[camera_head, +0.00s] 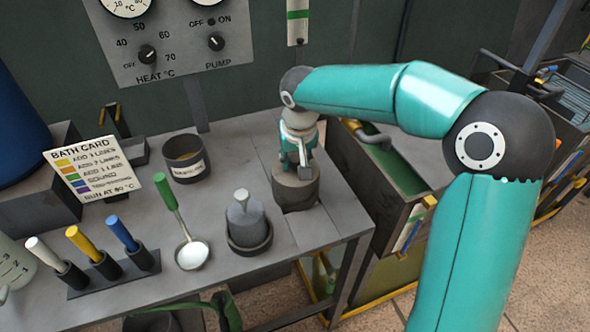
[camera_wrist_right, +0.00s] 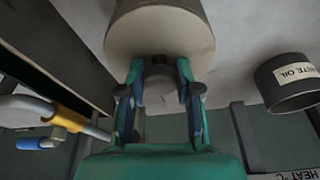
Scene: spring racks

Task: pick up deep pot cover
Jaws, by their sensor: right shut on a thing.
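A grey, drum-shaped cover (camera_head: 295,190), which I take for the deep pot cover, is at the right part of the bench, over a square patch in the bench top. My right gripper (camera_head: 304,158) is above it, pointing down. In the right wrist view the right gripper (camera_wrist_right: 160,88) has its fingers on both sides of the dark knob (camera_wrist_right: 159,72) on the pale cover (camera_wrist_right: 160,30), shut on it. I cannot tell whether the cover is lifted or what is beneath it. My left gripper is not in view.
Left of the cover stand a grey stepped weight-like piece (camera_head: 246,222), a ladle with white contents (camera_head: 191,254), an oil pot (camera_head: 184,158), a rack of coloured handles (camera_head: 110,270) and a bath card (camera_head: 93,178). A green-lined tank (camera_head: 397,165) adjoins the bench on the right.

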